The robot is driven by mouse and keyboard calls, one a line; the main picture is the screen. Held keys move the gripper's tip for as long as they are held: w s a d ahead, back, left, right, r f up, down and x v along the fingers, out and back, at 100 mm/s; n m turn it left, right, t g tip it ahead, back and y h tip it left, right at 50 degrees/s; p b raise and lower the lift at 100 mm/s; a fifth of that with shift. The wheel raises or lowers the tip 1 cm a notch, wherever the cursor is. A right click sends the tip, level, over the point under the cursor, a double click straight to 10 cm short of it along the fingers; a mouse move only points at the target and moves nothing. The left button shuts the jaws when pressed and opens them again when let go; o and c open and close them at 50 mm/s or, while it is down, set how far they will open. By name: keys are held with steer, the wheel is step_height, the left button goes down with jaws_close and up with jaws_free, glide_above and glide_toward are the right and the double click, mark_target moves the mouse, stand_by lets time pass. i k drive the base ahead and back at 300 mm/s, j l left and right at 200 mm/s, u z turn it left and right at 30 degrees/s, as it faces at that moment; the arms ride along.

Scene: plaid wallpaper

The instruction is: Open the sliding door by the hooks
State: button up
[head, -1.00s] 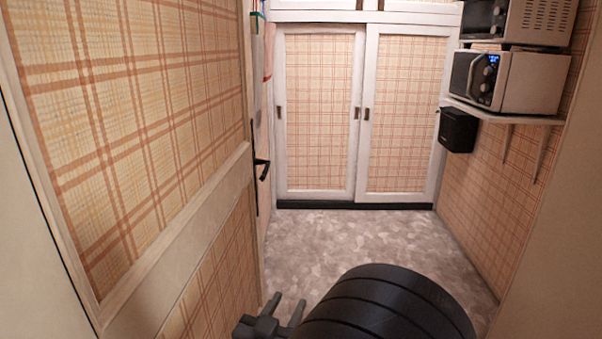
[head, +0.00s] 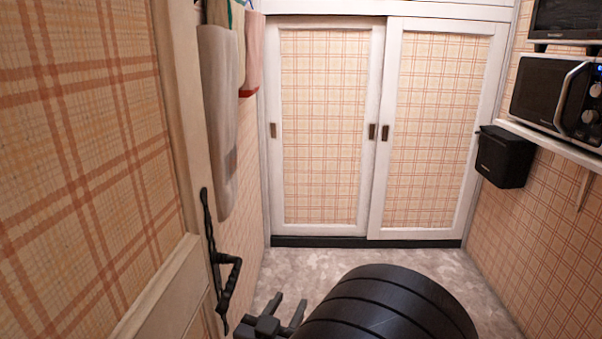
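The sliding door at the back has a left panel (head: 325,130) and a right panel (head: 436,130), both plaid with white frames. The left panel has small dark pulls at its left edge (head: 273,130) and right edge (head: 371,131). The right panel shows one pull (head: 385,133) at its left edge. Both panels look closed. Cloths (head: 219,120) hang on the left wall beside the left panel; the hooks themselves are not clearly visible. My gripper (head: 288,303) is low in front, its fingers apart and empty, away from the doors.
An open hinged door (head: 90,150) with a black handle (head: 228,275) stands close on the left. A microwave (head: 550,100) sits on a shelf (head: 555,142) at right, with a black speaker-like box (head: 503,158) below. The floor (head: 335,264) ahead is clear.

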mark_target(322, 74)
steer(key=i, duration=1.6)
steer(key=i+u, duration=0.1)
steer(key=i, duration=0.75)
steer(key=i+l+u, duration=0.1)
steer(key=i, duration=0.7)
steer(key=i+l+u, duration=0.2)
steer(key=i, duration=0.15)
steer(key=i+l+u, duration=0.25)
steer(key=i+j, duration=0.1)
steer(key=i, duration=0.05)
